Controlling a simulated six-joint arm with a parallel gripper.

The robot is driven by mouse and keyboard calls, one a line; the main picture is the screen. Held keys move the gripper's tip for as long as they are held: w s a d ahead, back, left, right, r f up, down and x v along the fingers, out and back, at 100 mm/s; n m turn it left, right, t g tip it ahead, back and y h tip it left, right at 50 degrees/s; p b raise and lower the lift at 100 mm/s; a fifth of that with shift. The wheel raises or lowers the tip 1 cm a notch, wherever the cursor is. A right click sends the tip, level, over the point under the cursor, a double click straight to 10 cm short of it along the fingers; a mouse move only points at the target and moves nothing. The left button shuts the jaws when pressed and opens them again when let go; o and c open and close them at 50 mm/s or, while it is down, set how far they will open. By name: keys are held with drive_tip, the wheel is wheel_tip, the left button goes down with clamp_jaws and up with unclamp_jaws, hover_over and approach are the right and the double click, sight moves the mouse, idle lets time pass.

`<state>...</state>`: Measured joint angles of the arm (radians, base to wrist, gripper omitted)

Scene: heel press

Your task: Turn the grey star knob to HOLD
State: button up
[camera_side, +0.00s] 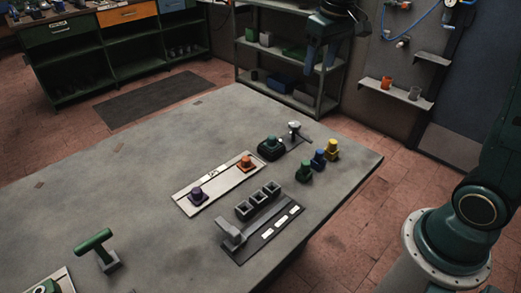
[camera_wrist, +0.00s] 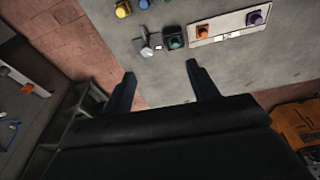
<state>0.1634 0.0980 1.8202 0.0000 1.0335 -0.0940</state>
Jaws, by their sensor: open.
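A small grey knob on a post (camera_side: 295,127) stands near the table's back right edge, apparently the star knob. In the wrist view the grey knob (camera_wrist: 147,50) lies just beyond my fingertips, with a small pale mark beside it. Its lobes, pointer and any HOLD lettering are too small to read. My gripper (camera_side: 319,62) is open and empty, high above and behind the table edge in the side view. In the wrist view my gripper (camera_wrist: 161,69) shows its two fingers wide apart, touching nothing.
A green button on a black base (camera_side: 271,146) stands close to the knob. Green (camera_side: 304,170), blue (camera_side: 319,159) and yellow (camera_side: 332,149) pegs are nearby. A pale panel (camera_side: 218,183) bears orange and purple knobs. The table's left middle is mostly clear.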

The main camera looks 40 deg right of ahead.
drive_tip(key=w+d+f+g, duration=0.1)
drive_tip(key=w+d+f, duration=0.35)
drive_tip(key=w, duration=0.25)
drive_tip(key=g, duration=0.1)
hover_over(295, 123)
wheel_tip(295, 123, down, 7)
drive_tip(key=shift+a+f, duration=0.15)
drive_tip(key=shift+f, duration=0.15)
wheel_tip(295, 123, down, 14)
drive_tip(key=shift+r, duration=0.25)
drive_tip(key=shift+m, duration=0.3)
clamp_jaws()
